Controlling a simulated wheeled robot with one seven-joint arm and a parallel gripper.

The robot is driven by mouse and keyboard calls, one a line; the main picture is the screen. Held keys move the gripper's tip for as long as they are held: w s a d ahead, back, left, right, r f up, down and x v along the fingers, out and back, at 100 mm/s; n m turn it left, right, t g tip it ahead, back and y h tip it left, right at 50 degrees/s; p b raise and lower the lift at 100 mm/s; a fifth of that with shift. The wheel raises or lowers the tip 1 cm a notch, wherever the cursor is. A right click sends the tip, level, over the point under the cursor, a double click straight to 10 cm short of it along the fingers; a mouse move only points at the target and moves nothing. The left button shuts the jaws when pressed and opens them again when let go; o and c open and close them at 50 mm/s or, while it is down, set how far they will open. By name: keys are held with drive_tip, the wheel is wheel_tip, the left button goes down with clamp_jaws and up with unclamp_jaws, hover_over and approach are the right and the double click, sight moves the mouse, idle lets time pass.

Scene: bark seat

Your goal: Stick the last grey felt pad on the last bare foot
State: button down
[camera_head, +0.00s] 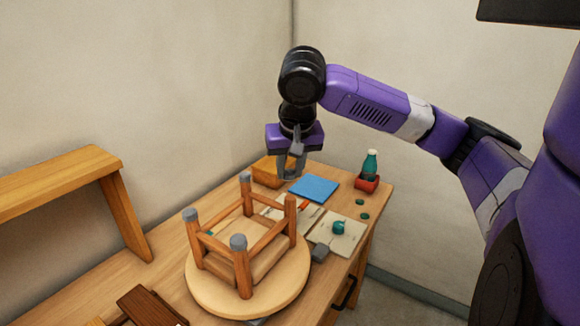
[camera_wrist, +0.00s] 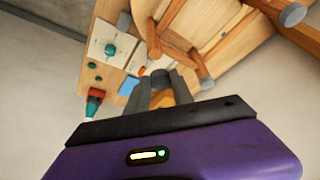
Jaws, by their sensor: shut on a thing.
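An upturned wooden stool stands with its round seat (camera_head: 205,288) on the bench and its legs upward. Three feet carry grey caps: the left foot (camera_head: 190,214), the front foot (camera_head: 238,242) and the back foot (camera_head: 245,177). The right foot (camera_head: 290,199) shows bare wood. My gripper (camera_head: 290,176) hangs above and behind that bare foot, apart from it. In the wrist view its fingertips (camera_wrist: 160,77) are close together on something small and grey, apparently the felt pad; the fingers largely hide it. Stool legs show beyond the fingers, one with a grey-capped foot (camera_wrist: 291,14).
Behind the stool are a blue square (camera_head: 314,188), a yellowish box (camera_head: 266,171) and a teal bottle (camera_head: 371,164) in a red base. A teal item (camera_head: 338,227) lies on a pale sheet, near a grey block (camera_head: 320,252). A wooden shelf (camera_head: 60,180) stands left.

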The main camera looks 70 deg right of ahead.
sight(292, 179)
drive_tip(key=shift+s+d, duration=0.1)
drive_tip(key=shift+s, duration=0.05)
wheel_tip(292, 179, down, 4)
drive_tip(key=b, duration=0.3)
drive_tip(key=shift+r, duration=0.2)
drive_tip(key=shift+f+b, duration=0.65)
drive_tip(key=shift+f, duration=0.3)
drive_tip(key=shift+f, duration=0.3)
drive_tip(key=c, duration=0.7)
unclamp_jaws()
drive_tip(key=shift+r, duration=0.15)
drive_tip(key=shift+r+p, duration=3.05)
drive_tip(key=shift+r, duration=0.4)
